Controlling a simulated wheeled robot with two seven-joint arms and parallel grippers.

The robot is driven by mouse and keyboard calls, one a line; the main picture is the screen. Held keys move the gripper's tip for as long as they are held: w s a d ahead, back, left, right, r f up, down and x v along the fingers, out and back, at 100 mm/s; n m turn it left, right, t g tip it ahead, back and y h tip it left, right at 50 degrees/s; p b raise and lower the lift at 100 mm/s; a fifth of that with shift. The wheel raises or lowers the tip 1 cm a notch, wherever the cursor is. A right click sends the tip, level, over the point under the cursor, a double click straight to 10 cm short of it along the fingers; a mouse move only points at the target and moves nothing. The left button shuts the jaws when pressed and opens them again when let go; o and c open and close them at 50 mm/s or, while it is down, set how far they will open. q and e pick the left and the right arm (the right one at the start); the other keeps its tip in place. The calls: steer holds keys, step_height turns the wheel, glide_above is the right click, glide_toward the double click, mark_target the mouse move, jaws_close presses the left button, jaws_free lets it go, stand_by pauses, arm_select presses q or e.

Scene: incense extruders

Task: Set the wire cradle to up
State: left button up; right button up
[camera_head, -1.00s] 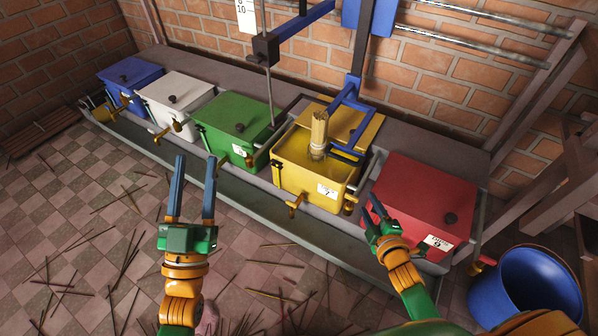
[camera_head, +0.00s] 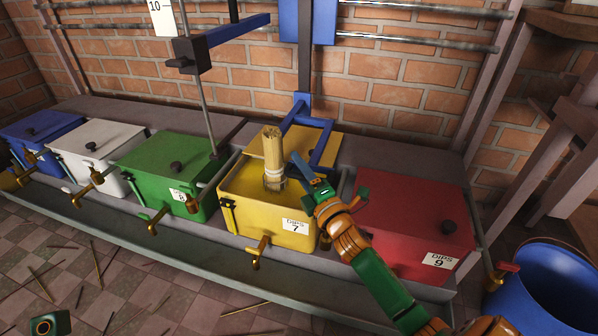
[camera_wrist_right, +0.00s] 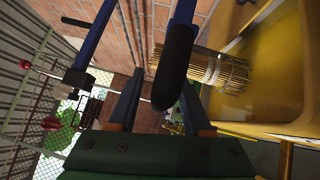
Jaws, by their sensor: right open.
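A wire cradle (camera_head: 274,183) shows around the lower part of an upright stick bundle (camera_head: 273,149) in the open yellow box (camera_head: 245,215) labelled 7. A blue frame (camera_head: 322,150) stands behind and right of the bundle. My right gripper (camera_head: 298,168) is open, just right of the bundle, above the box's right side. In the right wrist view, a blue bar with a dark rounded grip (camera_wrist_right: 175,62) shows between my open fingers, with no clear contact. The bundle (camera_wrist_right: 215,68) is to its right there. My left gripper's fingers are out of view.
A closed red box (camera_head: 415,215) stands right of the yellow one, and a green box (camera_head: 165,165) left of it. A blue bucket (camera_head: 550,290) is at lower right. A dark block on a blue beam (camera_head: 205,50) and a thin rod hang above the green box.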

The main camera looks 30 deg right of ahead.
jaws_close()
stand_by(1.4)
